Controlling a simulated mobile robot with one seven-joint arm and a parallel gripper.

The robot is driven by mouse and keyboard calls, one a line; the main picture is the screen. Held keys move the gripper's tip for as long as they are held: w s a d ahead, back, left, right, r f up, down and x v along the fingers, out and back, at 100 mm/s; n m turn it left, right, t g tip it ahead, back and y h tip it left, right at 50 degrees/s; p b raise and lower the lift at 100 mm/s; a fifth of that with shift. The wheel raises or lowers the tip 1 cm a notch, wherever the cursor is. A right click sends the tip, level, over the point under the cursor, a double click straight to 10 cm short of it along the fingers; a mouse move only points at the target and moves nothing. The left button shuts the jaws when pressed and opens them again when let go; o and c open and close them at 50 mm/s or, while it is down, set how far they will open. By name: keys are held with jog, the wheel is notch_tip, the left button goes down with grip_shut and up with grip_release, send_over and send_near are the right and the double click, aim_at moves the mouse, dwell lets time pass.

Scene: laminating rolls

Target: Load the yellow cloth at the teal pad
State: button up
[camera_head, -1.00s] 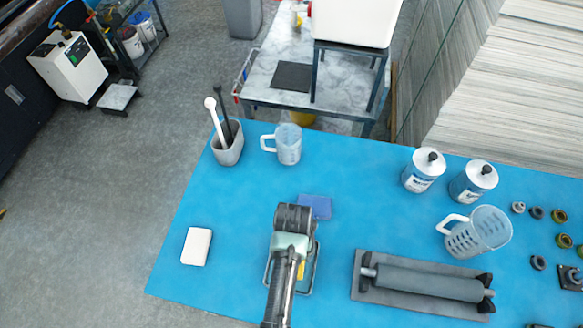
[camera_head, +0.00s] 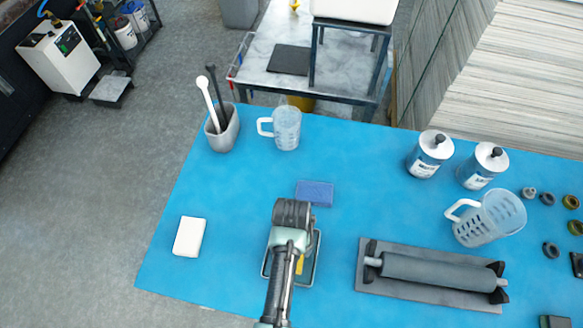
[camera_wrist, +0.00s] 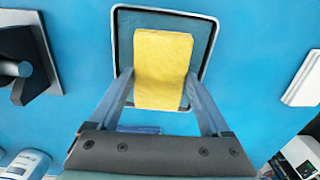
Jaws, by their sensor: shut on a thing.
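The yellow cloth (camera_wrist: 164,65) is between the two fingers of my gripper (camera_wrist: 160,77), which is shut on it. In the wrist view it lies in front of the teal pad (camera_wrist: 199,30), a rounded square with a pale rim. Whether the cloth touches the pad is hard to tell. In the head view my arm covers most of the teal pad (camera_head: 314,262), and only a small strip of the yellow cloth (camera_head: 300,264) shows beside my wrist.
A blue sponge (camera_head: 314,193) lies just behind the pad. A white block (camera_head: 189,237) is to the left and a grey roller on a base (camera_head: 432,277) to the right. Jugs, bottles and a tool cup (camera_head: 222,130) stand farther back. Blue mat is clear between them.

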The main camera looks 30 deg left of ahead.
jog(key=shift+f, duration=0.6)
dwell(2.0)
jog(key=shift+r, duration=0.1)
notch_tip(320, 180, up, 7)
jog(key=p, duration=0.7)
dwell(0.8)
